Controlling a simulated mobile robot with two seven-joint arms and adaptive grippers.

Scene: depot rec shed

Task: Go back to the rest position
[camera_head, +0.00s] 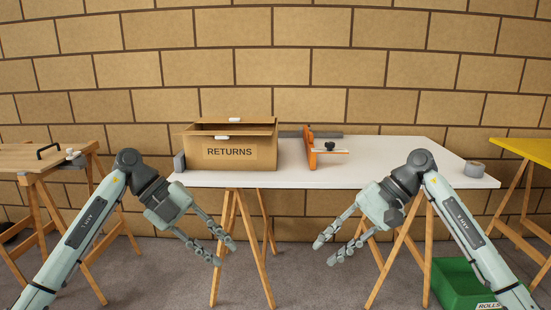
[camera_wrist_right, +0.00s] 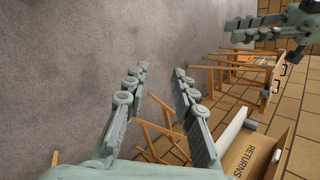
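My left gripper (camera_head: 227,252) is in front of the white table, below the level of its top. Its two fingers are apart with nothing between them. My right gripper (camera_head: 324,252) is also in front of the table, to the right of the left one. Its fingers are apart and empty, and in the right wrist view my right gripper (camera_wrist_right: 165,85) shows the grey floor and trestle legs between its fingers. My left gripper also shows at the top right of that view. Both grippers are clear of the table and touch nothing.
The white table (camera_head: 375,160) bears a cardboard RETURNS box (camera_head: 230,153), an orange tool (camera_head: 311,148) and a grey tape roll (camera_head: 474,169). A wooden table (camera_head: 30,163) stands left and a yellow one (camera_head: 525,149) right. A green ROLLS crate (camera_head: 455,285) is on the floor.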

